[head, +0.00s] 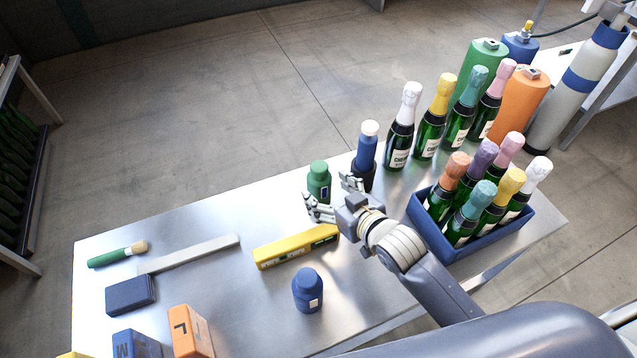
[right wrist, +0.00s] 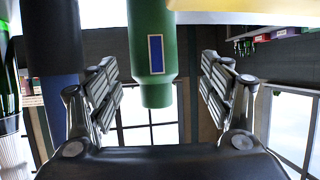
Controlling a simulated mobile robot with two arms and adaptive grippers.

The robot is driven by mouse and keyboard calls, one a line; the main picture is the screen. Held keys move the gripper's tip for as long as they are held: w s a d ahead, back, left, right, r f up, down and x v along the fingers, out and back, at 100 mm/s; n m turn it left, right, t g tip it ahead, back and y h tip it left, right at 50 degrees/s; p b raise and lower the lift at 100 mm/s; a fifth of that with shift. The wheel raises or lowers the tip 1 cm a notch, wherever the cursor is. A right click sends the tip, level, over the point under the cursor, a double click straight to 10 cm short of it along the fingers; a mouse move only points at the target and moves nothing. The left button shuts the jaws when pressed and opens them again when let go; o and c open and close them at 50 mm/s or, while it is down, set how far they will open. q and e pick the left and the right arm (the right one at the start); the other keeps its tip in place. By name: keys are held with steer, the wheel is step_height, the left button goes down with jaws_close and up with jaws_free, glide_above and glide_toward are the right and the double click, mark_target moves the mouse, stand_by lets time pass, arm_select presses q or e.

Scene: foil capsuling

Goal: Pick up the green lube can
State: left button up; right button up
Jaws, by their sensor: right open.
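The green lube can (head: 319,178) stands upright on the metal table, with a small blue label on its side. My right gripper (head: 326,193) is open right at the can, with its fingers spread toward either side of it. In the right wrist view the green can (right wrist: 152,50) appears upside down between the two open fingers (right wrist: 158,75), with a visible gap on each side. My left gripper is not in view.
A blue tube with a white top (head: 367,146) stands close right of the can. A yellow level (head: 297,247) and a blue can (head: 308,290) are nearer. Several foiled bottles (head: 400,135) and a blue crate (head: 463,246) are right. A grey bar (head: 190,253) lies left.

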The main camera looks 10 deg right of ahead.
mark_target(326, 187)
steer(key=shift+w+a+f, duration=0.15)
steer(key=shift+w, duration=0.2)
steer(key=x, duration=0.2)
steer(key=p+x, duration=0.1)
steer(key=x, duration=0.1)
steer(key=shift+w+d+f, duration=0.1)
steer(key=shift+w+d, duration=0.1)
steer(key=shift+d, duration=0.15)
steer(key=shift+w+a+f, duration=0.1)
steer(key=shift+w+f, duration=0.05)
steer(key=shift+w, duration=0.2)
steer(key=shift+w+f, duration=0.1)
steer(key=shift+a, duration=0.1)
steer(key=shift+c, duration=0.9)
steer(key=c, duration=1.3)
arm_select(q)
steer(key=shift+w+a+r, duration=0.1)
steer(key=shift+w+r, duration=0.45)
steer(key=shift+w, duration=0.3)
